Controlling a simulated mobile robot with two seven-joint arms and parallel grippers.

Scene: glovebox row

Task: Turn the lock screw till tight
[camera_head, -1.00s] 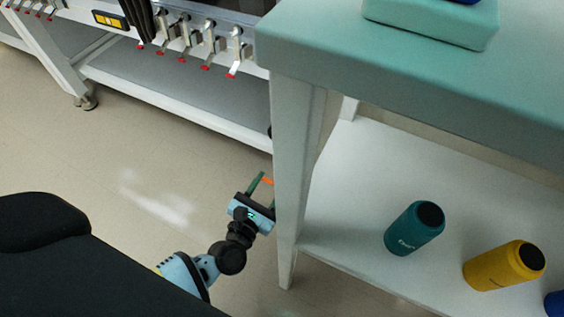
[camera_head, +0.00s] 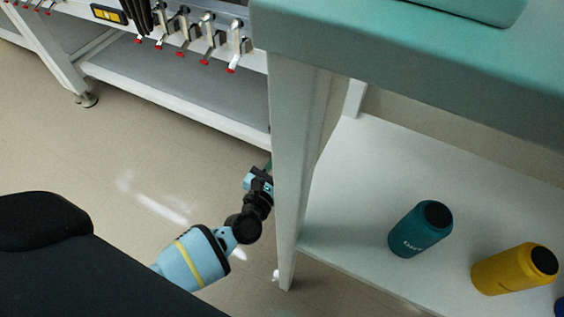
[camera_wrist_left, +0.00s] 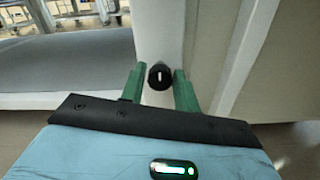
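The lock screw (camera_wrist_left: 159,76) shows in the left wrist view as a round black knob with a white upright mark, on a pale post (camera_wrist_left: 163,35). My left gripper (camera_wrist_left: 158,78) has its two green fingers apart, one on each side of the knob. Narrow gaps seem to show between fingers and knob; I cannot tell how deep the knob sits between them. In the head view my left gripper (camera_head: 267,167) is partly hidden behind the leg of the green-topped table, and the knob cannot be made out. My right gripper is in neither view.
The green-topped table (camera_head: 400,75) stands close on the right, its white leg (camera_head: 296,170) beside my left gripper. Its lower shelf (camera_head: 345,190) holds a teal bottle (camera_head: 415,232) and a yellow bottle (camera_head: 510,270). Red-tipped clamps (camera_head: 232,50) line the bench behind. Floor at left is clear.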

